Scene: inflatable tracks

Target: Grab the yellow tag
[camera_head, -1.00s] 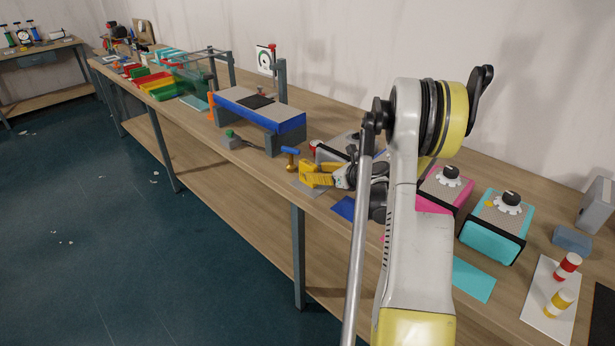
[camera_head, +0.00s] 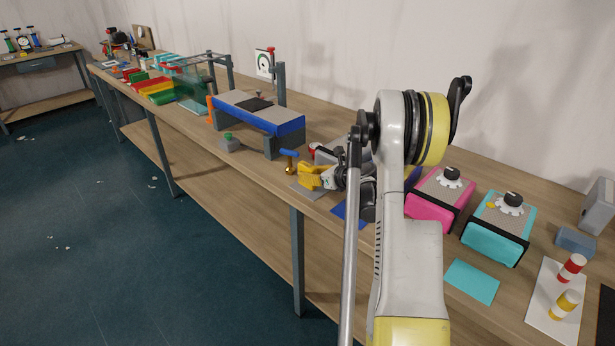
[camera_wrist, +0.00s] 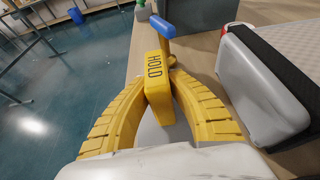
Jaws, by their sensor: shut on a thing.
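The yellow tag (camera_wrist: 158,88), a thick block with the dark word HOLD on its face, stands between the two ribbed yellow fingers of my gripper (camera_wrist: 160,80) in the wrist view. The fingers press on it from both sides, so my gripper is shut on the tag. In the head view my gripper (camera_head: 314,177) is low over the front part of the bench, and the tag is too small there to tell from the yellow fingers.
A blue-topped brass handle (camera_head: 289,160) stands just beyond my gripper; its blue bar (camera_wrist: 156,26) is close behind the tag. A grey box (camera_wrist: 262,90) is close on the right. Pink (camera_head: 439,198) and teal (camera_head: 496,231) dial boxes stand farther right along the bench (camera_head: 415,288).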

